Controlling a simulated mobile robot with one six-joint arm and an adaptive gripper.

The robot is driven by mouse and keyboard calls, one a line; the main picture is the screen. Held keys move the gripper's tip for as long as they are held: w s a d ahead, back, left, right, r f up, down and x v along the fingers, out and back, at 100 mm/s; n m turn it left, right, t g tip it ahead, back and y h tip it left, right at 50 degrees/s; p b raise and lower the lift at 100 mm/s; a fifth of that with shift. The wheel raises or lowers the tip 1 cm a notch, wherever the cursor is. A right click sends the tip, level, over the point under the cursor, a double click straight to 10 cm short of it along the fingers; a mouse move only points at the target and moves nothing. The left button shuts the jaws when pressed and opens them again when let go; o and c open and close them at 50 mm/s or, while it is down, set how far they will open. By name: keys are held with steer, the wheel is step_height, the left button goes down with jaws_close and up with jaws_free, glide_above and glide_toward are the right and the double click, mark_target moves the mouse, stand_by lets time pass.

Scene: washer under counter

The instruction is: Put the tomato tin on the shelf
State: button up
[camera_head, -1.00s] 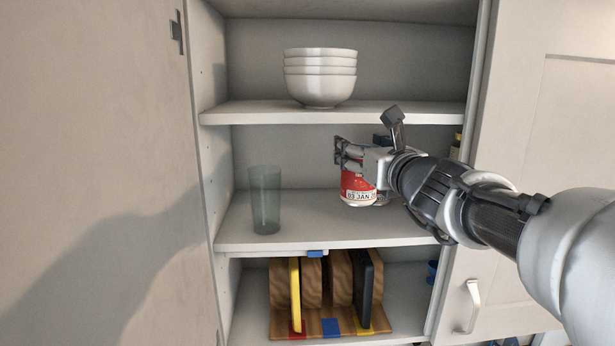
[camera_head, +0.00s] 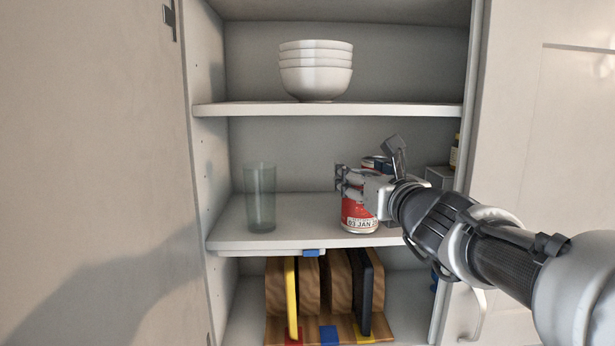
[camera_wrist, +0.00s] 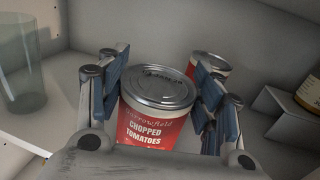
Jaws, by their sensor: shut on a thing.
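The tomato tin (camera_head: 357,217) is red and white with a silver lid. In the wrist view its label reads "chopped tomatoes" (camera_wrist: 150,128). My gripper (camera_head: 358,187) is shut on the tin, with one blue-padded finger (camera_wrist: 112,90) on each side. The tin is upright at the front part of the middle shelf (camera_head: 300,241). Its base is at or very close to the shelf surface; I cannot tell whether it touches. A second red tin (camera_wrist: 208,66) stands behind it, partly hidden by my gripper in the head view.
A clear glass (camera_head: 260,198) stands on the left of the middle shelf. Stacked white bowls (camera_head: 316,72) sit on the shelf above. Cutting boards (camera_head: 292,298) stand in a rack below. A grey step (camera_wrist: 289,113) with a yellow-labelled jar (camera_wrist: 310,94) is at the right.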

steer(key=o, duration=1.1)
steer(key=shift+s+d+f, duration=0.1)
steer(key=o, duration=0.4)
steer(key=shift+d, duration=0.1)
steer(key=shift+o, duration=0.3)
